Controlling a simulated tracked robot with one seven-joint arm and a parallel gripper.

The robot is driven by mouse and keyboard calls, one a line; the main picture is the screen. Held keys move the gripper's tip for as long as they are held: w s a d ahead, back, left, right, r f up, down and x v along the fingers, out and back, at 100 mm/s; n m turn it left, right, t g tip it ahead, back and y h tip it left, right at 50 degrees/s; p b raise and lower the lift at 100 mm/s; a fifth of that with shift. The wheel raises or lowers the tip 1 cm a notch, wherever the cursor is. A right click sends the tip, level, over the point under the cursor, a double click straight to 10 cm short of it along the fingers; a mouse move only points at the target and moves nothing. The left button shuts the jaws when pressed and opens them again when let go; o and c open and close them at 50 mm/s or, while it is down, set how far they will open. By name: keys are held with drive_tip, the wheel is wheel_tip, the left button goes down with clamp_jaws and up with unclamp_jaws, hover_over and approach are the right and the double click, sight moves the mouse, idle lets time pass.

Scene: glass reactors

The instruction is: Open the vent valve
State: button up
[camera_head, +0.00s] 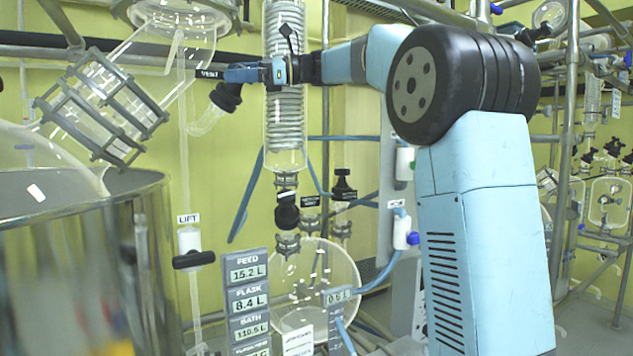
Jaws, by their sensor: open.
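The VENT label (209,74) is at the upper left of the glass condenser. Just below it is a black valve knob (227,96) on a short, slanted clear glass tube (206,120). I take this to be the vent valve; whether it is open or shut I cannot tell. My gripper (232,75) reaches in from the right across the front of the condenser (285,120). Its blue fingers are at the top of the black knob, right of the label. The fingers are open. They look small and side-on here, so whether they touch or surround the knob is unclear.
A large metal vessel (150,270) stands at left. A LIFT valve (192,258) with a black handle hangs beside it. Display panels (248,300) and a round glass flask (330,280) are below. Metal pipes and framed glassware (100,105) crowd the upper left.

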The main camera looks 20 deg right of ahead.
drive_tip(key=m+t, duration=0.2)
drive_tip(key=m, duration=0.1)
drive_tip(key=m+t, duration=0.3)
drive_tip(key=shift+w+r+m+h, duration=0.1)
drive_tip(key=shift+w+m+h, duration=0.1)
drive_tip(key=shift+m+h, duration=0.15)
drive_tip(key=m+t, duration=0.1)
drive_tip(key=m, duration=0.1)
drive_tip(key=m+t+h, duration=0.1)
drive_tip(key=m, duration=0.1)
drive_tip(key=m+t+h, duration=0.1)
drive_tip(key=m+t, duration=0.1)
drive_tip(key=shift+w+d, duration=0.15)
drive_tip(key=shift+w, duration=0.1)
drive_tip(key=v, duration=1.4)
drive_tip(key=s+d+f+n+g+h, duration=0.1)
drive_tip(key=s+f+n+h, duration=0.2)
drive_tip(key=s+f+n, duration=0.3)
drive_tip(key=s+f+n+g+h, duration=0.2)
drive_tip(key=s+f+n+h, duration=0.2)
drive_tip(key=f, duration=1.3)
drive_tip(key=shift+s+d+n, duration=0.4)
drive_tip(key=shift+s+n, duration=0.95)
drive_tip(key=shift+n, duration=0.3)
drive_tip(key=shift+r+h, duration=0.1)
drive_tip(key=shift+h, duration=0.15)
